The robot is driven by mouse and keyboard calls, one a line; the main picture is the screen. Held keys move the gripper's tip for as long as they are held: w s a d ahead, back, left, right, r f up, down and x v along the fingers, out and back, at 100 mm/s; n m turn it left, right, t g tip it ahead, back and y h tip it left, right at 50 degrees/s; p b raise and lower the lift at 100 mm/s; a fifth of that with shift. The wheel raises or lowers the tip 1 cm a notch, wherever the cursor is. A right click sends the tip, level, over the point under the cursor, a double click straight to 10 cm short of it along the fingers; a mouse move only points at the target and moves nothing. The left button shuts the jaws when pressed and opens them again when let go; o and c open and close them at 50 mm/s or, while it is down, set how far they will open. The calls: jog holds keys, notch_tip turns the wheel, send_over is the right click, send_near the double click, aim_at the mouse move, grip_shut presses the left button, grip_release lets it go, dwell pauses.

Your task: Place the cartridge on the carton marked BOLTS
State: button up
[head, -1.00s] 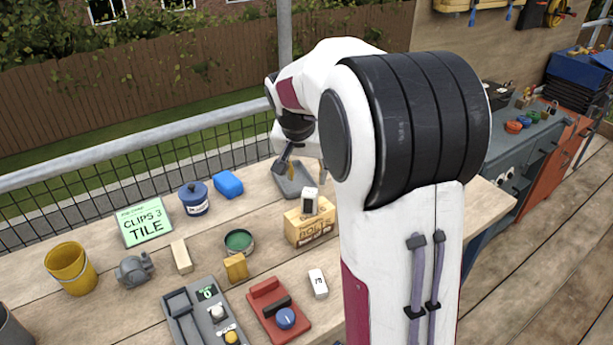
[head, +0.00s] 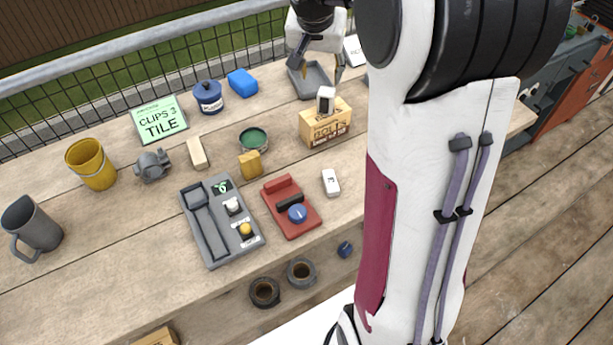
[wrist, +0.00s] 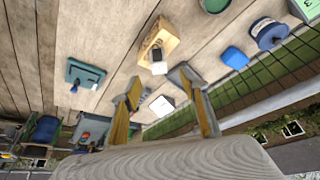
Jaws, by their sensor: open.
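A small white block with a dark face, which looks like the cartridge (head: 326,100), stands on top of the wooden-coloured carton marked BOLTS (head: 318,131). In the wrist view the cartridge (wrist: 159,68) also shows against the carton (wrist: 166,36). My gripper (head: 320,70) is beyond the carton, over the grey tray, with its fingers apart. In the wrist view my gripper (wrist: 160,78) is open, with nothing held between the fingers. It is clear of the cartridge.
A grey tray (head: 312,82) lies behind the carton.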

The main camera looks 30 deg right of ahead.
jog(key=s+a+r+n+t+y, duration=0.1)
jog(key=s+a+r+n, duration=0.35)
jog(key=s+a, duration=0.75)
jog(key=s+a+f+n+t+y, duration=0.1)
jog(key=s+a+n, duration=0.3)
jog(key=s, duration=1.1)
jog(key=a+f+y, duration=0.1)
jog(key=a, duration=0.1)
jog(key=shift+a, duration=0.4)
